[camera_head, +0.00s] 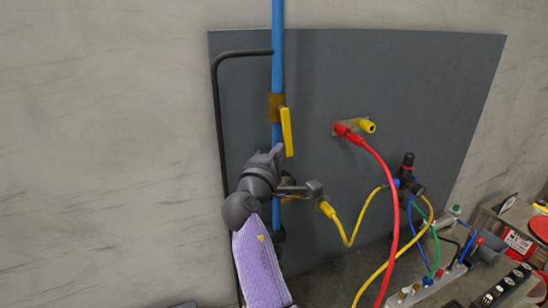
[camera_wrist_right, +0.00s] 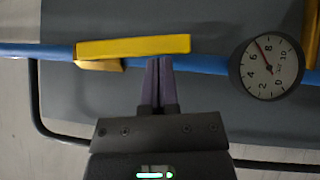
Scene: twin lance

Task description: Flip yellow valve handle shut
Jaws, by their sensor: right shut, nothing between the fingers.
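The yellow valve handle (camera_head: 287,131) sits on a brass valve body (camera_head: 276,107) on the vertical blue pipe (camera_head: 278,40). In the head view the handle hangs nearly straight down, roughly along the pipe. In the right wrist view the handle (camera_wrist_right: 135,47) lies roughly parallel to the blue pipe (camera_wrist_right: 215,66). My right gripper (camera_head: 278,150) is just below the handle's lower end. Its fingertips (camera_wrist_right: 159,62) are shut and empty, close to the handle's free end; I cannot tell whether they touch it. My left gripper is not in view.
A round pressure gauge (camera_wrist_right: 267,66) sits on the pipe. A bent black pipe (camera_head: 219,120) runs left of it. Red plug (camera_head: 350,134), yellow socket (camera_head: 367,126) and looping red hose (camera_head: 392,205) are at right on the dark panel (camera_head: 420,80). Cluttered equipment stands lower right.

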